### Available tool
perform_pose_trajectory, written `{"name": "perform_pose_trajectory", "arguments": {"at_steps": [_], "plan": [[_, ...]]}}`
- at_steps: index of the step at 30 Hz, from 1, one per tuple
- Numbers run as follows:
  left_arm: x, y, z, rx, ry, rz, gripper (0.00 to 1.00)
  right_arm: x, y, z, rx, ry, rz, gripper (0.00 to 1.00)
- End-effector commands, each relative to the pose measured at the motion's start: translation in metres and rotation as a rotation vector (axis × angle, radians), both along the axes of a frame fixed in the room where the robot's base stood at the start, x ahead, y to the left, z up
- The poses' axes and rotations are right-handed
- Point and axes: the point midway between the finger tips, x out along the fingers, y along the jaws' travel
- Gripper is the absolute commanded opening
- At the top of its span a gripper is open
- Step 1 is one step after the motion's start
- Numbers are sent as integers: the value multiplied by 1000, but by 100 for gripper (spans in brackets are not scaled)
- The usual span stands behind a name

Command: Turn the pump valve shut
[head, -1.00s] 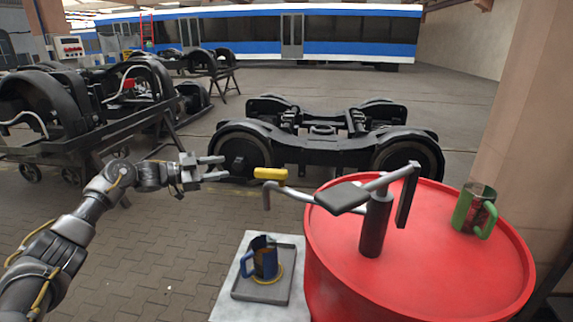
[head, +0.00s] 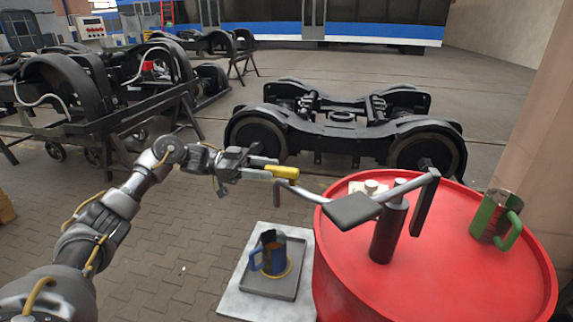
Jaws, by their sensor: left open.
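The pump (head: 389,232) stands on a red drum (head: 470,265), with a grey spout bending down to the left and a dark lever. Its valve has a yellow handle (head: 284,172) above the spout's outer end, pointing left. My left gripper (head: 274,168) is open at the left end of the yellow handle, its fingers pointing right. The fingertips overlap the handle's end in the picture; I cannot tell whether they touch it. A blue mug (head: 270,253) stands in a grey tray (head: 259,291) below the spout. My right gripper is not in view.
A green mug (head: 497,218) stands on the drum's right side. A small pale object (head: 368,187) lies behind the pump. The tray is on a pale stand (head: 235,299).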

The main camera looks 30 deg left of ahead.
Motion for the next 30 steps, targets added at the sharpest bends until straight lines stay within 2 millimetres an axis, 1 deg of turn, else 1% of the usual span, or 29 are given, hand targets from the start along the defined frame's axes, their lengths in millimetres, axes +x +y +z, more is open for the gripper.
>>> {"name": "perform_pose_trajectory", "arguments": {"at_steps": [1,5,9,13,20,21,30], "plan": [[2,-9,5,-2,0,-2,44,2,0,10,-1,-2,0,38],[7,-27,3,-1,2,2,44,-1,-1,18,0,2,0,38],[10,-41,2,0,1,2,44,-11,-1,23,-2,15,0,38],[12,-47,1,0,0,2,44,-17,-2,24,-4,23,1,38],[13,-48,0,0,0,2,44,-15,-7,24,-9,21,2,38],[13,-48,0,0,0,2,42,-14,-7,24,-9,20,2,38],[13,-48,0,0,-1,2,3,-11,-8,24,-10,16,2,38]]}}
